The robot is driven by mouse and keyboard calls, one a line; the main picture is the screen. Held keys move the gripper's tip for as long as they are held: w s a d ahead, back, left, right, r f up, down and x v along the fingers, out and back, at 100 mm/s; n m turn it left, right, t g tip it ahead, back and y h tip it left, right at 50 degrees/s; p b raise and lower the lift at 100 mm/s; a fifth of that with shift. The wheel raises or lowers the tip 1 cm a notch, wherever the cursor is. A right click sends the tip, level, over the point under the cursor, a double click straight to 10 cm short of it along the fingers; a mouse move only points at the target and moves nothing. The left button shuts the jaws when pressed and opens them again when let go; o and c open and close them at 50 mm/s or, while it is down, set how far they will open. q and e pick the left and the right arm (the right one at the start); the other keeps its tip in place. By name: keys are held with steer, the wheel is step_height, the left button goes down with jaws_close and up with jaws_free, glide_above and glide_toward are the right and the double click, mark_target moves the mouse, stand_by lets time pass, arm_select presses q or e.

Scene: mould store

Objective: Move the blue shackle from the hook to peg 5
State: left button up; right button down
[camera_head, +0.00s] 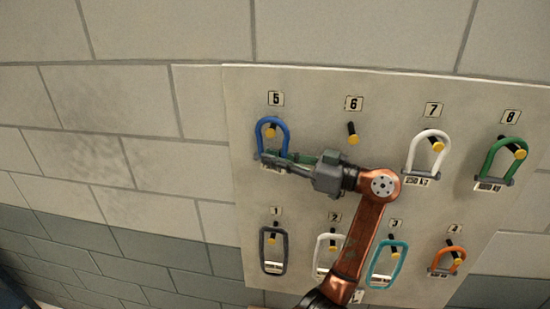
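The blue shackle (285,130) is at peg 5 (271,131), top left of the pale board. The peg's yellow tip shows inside the loop, so the shackle appears to be around the peg. I cannot tell whether its bow rests on the peg. My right gripper is out of view.
Peg 6 (352,133) is empty. A white shackle (415,147) hangs on peg 7 and a green shackle (490,158) on peg 8. Below hang a dark grey (263,255), a white (319,255), a turquoise (374,264) and an orange shackle (436,262).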

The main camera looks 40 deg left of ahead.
arm_select(q)
steer(key=o, duration=0.5)
steer(key=shift+o, duration=0.2)
steer(key=shift+v, duration=4.05)
